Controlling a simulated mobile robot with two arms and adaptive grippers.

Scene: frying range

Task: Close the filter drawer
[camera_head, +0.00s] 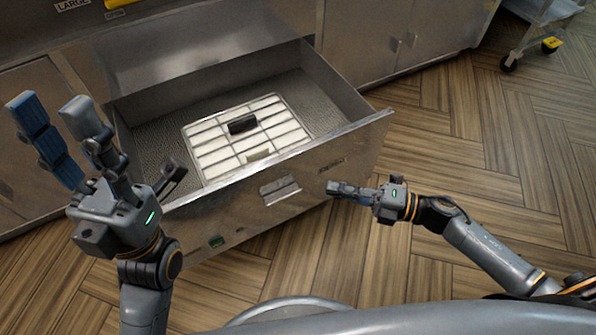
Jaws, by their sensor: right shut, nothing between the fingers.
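The metal filter drawer (345,151) is pulled out of the steel unit. Inside it lies a white slatted filter (215,146) with a black handle (242,124). The drawer front carries a recessed handle (280,189) and a small label. My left gripper (48,116) is open at the drawer's left front corner, fingers pointing up, with nothing seen between them. My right gripper (335,187) is shut and empty, its fingertips by the right part of the drawer front; I cannot tell whether they touch it.
Steel cabinets (365,40) stand behind the drawer. A wheeled cart (540,20) with a yellow-marked caster is at the top right. The wooden floor (480,140) is clear to the right of the drawer.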

